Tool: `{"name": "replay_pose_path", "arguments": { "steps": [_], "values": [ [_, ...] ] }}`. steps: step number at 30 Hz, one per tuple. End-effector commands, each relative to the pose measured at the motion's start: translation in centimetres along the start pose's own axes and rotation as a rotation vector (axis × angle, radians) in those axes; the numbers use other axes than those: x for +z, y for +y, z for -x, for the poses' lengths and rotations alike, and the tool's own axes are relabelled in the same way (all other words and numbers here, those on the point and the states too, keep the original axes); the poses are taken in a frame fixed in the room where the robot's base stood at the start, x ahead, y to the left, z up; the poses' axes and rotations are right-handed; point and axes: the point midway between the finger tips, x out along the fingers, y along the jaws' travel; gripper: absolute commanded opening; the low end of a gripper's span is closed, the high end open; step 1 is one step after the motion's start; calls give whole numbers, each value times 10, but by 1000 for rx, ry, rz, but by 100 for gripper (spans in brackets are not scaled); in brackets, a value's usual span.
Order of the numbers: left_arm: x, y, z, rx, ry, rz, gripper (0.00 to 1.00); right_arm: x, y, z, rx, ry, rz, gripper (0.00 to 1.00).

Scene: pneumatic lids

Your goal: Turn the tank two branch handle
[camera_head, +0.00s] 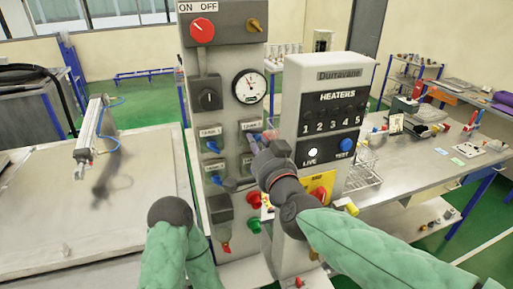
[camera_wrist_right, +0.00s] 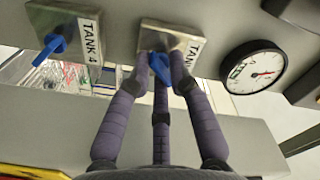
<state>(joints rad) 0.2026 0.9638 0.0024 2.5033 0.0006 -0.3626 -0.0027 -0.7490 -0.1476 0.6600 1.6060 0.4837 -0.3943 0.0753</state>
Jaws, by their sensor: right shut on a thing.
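The tank two branch handle (camera_wrist_right: 159,66) is a small blue lever on a metal plate (camera_wrist_right: 176,34) with a TANK label, seen in the right wrist view. My right gripper (camera_wrist_right: 160,78) is shut on this lever, its purple-grey fingers around it. In the head view the right gripper (camera_head: 257,143) reaches the upper right valve plate (camera_head: 247,127) on the grey panel, below the round gauge. The wrist and fingers partly hide the lever there.
The blue tank four lever (camera_wrist_right: 52,45) is beside the held one in the wrist view. The pressure gauge (camera_head: 249,86) sits above the valves. The heaters box (camera_head: 329,110) stands close to my right forearm. A pale bench (camera_head: 60,215) lies left.

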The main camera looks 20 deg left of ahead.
Motion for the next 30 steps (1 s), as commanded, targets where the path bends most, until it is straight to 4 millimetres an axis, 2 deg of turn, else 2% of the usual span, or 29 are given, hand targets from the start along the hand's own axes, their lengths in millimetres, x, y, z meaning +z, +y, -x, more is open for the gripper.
{"name": "replay_pose_path", "arguments": {
  "steps": [15, 16, 17, 30],
  "values": [
    [0, 0, -1, 0, 0, 0, 40, -1, 2, 0, 4, 3, -19, 0],
    [0, 0, -1, 0, 0, 0, 40, -1, 2, 0, 4, 3, -19, 29],
    [0, 0, -1, 0, 0, 0, 40, -1, 2, 0, 4, 2, -19, 36],
    [0, 0, -1, 0, 0, 0, 40, 0, 1, 5, 1, -1, -16, 36]
  ]
}}
